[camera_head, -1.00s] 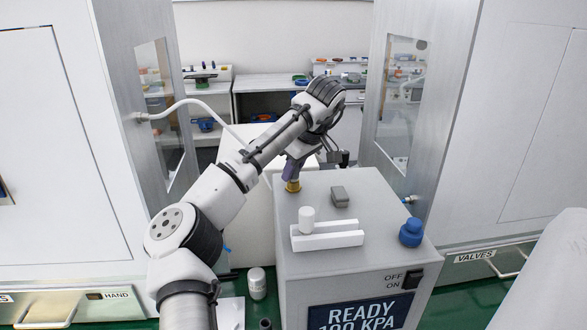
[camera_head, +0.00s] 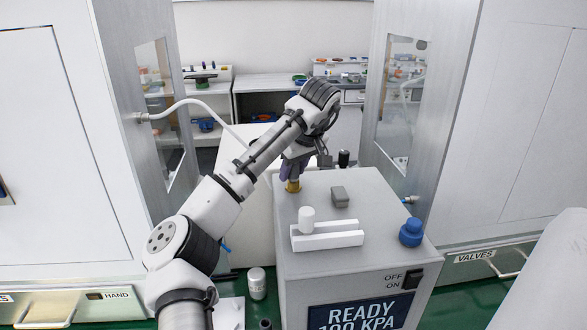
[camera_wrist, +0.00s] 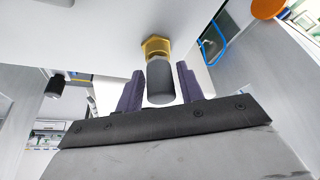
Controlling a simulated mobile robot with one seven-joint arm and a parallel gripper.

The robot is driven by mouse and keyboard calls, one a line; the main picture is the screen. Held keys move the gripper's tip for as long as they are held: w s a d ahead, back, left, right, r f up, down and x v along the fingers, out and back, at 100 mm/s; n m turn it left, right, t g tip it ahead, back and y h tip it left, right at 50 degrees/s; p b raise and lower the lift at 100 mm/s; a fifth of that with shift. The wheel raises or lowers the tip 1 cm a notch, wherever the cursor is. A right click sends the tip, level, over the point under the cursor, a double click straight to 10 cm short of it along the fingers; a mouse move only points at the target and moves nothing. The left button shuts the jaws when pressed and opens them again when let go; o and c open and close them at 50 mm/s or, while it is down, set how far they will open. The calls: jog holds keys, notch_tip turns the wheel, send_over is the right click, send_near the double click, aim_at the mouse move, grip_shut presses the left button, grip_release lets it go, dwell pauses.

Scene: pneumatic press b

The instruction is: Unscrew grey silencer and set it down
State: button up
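The grey silencer (camera_wrist: 160,82) is a short cylinder seated on a brass hex fitting (camera_wrist: 156,47), which projects from the press box (camera_head: 368,202). In the head view the brass fitting (camera_head: 293,186) shows upright at the box's back left, under my gripper (camera_head: 291,172); the silencer is hidden by the fingers there. In the wrist view the two purple fingers of my gripper (camera_wrist: 160,88) stand one on each side of the silencer, very close to it. I cannot tell whether they touch it or leave a thin gap.
A black cylinder (camera_head: 343,158) stands at the box's back edge, and also shows in the wrist view (camera_wrist: 56,86). On the box top are a grey block (camera_head: 340,196), a white holder (camera_head: 328,240) with a white knob (camera_head: 307,220), and a blue knob (camera_head: 411,232).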

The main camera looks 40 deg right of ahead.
jog(key=shift+m, duration=0.5)
jog(key=shift+m+h, duration=0.5)
jog(key=shift+m, duration=0.3)
jog(key=shift+m+h, duration=0.3)
jog(key=shift+m, duration=0.6)
jog(key=shift+m+g+h, duration=0.3)
jog(key=shift+m, duration=0.5)
jog(key=shift+m+h, duration=0.3)
jog(key=shift+m, duration=0.6)
